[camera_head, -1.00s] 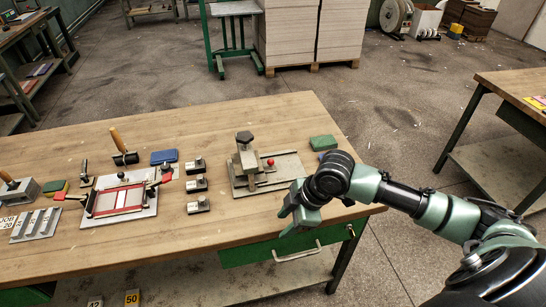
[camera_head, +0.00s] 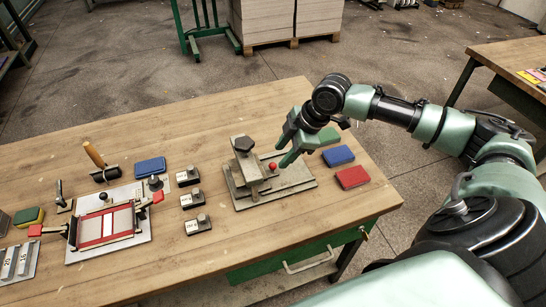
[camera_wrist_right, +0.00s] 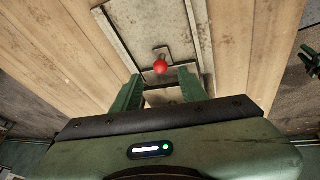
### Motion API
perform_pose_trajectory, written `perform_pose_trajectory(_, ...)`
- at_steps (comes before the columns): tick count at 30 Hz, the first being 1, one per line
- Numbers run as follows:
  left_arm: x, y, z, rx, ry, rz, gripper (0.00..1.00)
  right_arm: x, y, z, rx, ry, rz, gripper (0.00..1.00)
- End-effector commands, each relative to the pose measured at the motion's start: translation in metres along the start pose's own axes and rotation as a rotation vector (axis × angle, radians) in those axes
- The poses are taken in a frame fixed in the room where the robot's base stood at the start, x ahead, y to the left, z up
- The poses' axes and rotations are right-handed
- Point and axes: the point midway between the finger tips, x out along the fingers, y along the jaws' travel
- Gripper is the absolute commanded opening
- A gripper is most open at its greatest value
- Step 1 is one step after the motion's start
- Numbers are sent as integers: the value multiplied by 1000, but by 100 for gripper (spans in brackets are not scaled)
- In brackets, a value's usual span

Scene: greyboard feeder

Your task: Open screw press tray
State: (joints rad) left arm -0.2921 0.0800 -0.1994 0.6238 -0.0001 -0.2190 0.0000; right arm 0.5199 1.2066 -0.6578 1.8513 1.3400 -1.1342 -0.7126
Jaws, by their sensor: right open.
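The screw press (camera_head: 247,165) stands on the wooden bench, with a dark star-shaped knob on top. Its flat metal tray (camera_head: 295,178) reaches out to the right and carries a red ball knob (camera_head: 272,166). My right gripper (camera_head: 284,152) is open just above the tray, with its fingers pointing down toward the red knob. In the right wrist view the red knob (camera_wrist_right: 160,67) lies ahead of and between the two green fingers (camera_wrist_right: 160,92), and I see no contact. My left gripper is in neither current view.
Green, blue (camera_head: 338,155) and red (camera_head: 352,177) blocks lie right of the press, close to my right gripper. Several small labelled weights (camera_head: 191,200) and a red-framed fixture (camera_head: 104,226) lie to the left. A green drawer (camera_head: 290,257) is under the bench front.

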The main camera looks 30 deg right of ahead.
Motion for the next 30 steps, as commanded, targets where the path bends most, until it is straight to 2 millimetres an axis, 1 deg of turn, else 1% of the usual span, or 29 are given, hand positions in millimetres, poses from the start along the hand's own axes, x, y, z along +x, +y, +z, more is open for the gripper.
perform_pose_trajectory(1, -3, 2, 10, 0, -14, 2, 36, 9, 0, -2, 2, 3, -3, 43)
perform_pose_trajectory(3, -5, 3, 19, 1, -28, 4, 36, 20, 0, -2, 2, 3, -3, 43)
perform_pose_trajectory(7, -7, 4, 25, 2, -37, 5, 36, 38, 0, -1, 1, 3, -1, 43)
perform_pose_trajectory(10, -7, 4, 22, 2, -33, 5, 36, 47, 0, -1, 0, 1, 0, 43)
perform_pose_trajectory(12, -7, 3, 17, 2, -26, 4, 36, 51, 0, -1, -1, 1, 0, 43)
perform_pose_trajectory(17, -7, 0, 1, 2, -2, 1, 36, 53, 0, 0, -1, 1, 0, 43)
perform_pose_trajectory(20, -7, 0, -2, 2, 3, 1, 36, 52, 0, 0, -1, 1, 0, 43)
perform_pose_trajectory(23, -7, 0, -1, 2, 1, 1, 36, 52, 0, 0, -1, 1, 0, 18)
perform_pose_trajectory(24, -7, 0, 0, 1, 0, 1, 36, 52, 0, 0, -1, 1, 0, 7)
perform_pose_trajectory(25, -7, 0, 1, 1, -2, 1, 36, 52, 0, 0, -1, 1, 0, 0)
perform_pose_trajectory(30, -7, 1, 6, 1, -10, 2, 36, 52, 0, 0, -1, 1, 0, 0)
